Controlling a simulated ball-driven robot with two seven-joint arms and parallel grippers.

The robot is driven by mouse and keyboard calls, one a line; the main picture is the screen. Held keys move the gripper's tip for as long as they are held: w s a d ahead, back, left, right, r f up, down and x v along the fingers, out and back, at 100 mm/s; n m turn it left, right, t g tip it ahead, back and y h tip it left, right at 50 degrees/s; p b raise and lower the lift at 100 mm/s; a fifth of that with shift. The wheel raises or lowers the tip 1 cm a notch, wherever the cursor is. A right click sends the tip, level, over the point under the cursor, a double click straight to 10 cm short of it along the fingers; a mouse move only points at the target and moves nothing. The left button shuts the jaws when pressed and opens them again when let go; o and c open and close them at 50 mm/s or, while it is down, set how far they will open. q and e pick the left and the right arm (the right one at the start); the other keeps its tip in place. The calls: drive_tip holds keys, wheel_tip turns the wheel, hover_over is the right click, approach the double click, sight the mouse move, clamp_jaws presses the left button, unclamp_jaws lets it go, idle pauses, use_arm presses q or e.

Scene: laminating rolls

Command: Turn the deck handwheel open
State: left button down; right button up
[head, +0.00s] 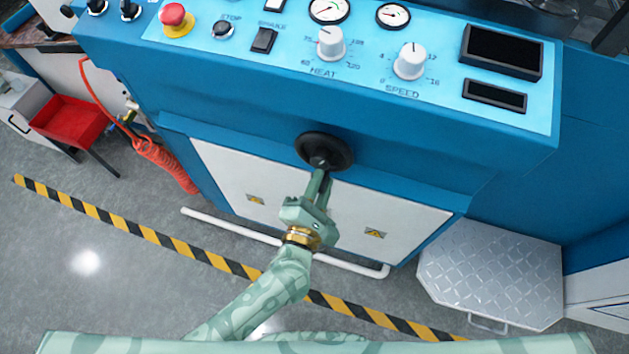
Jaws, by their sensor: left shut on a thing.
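The deck handwheel (309,142) is a small black round wheel on the front of the blue machine, below the control panel. My left gripper (321,172) reaches up to it from below, its pale green fingers at the wheel's hub and lower rim. The fingers are shut on the handwheel; their tips partly cover its lower middle. How far the wheel is turned cannot be told. My right gripper is not in view.
The blue control panel (365,85) above has knobs, gauges, switches and a red stop button (173,15). A white pipe rail (232,227) runs low in front. A metal step (495,270) stands right, a red bin (70,121) left.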

use_arm(q)
drive_tip(key=shift+s+d+f+n, duration=0.1)
drive_tip(key=shift+s+d+n, duration=0.2)
drive_tip(key=shift+n, duration=0.4)
drive_tip(key=shift+d+n, duration=0.25)
drive_tip(key=shift+n, duration=0.25)
drive_tip(key=shift+d+r+n+b, duration=0.15)
drive_tip(key=shift+r+n+b, duration=0.05)
drive_tip(key=shift+n+b, duration=0.2)
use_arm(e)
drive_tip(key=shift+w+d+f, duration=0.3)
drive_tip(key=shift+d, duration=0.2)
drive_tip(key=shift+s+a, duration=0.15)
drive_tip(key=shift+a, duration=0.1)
use_arm(q)
drive_tip(key=c, duration=1.6)
unclamp_jaws()
drive_tip(key=shift+r, duration=0.1)
drive_tip(key=shift+o, duration=0.2)
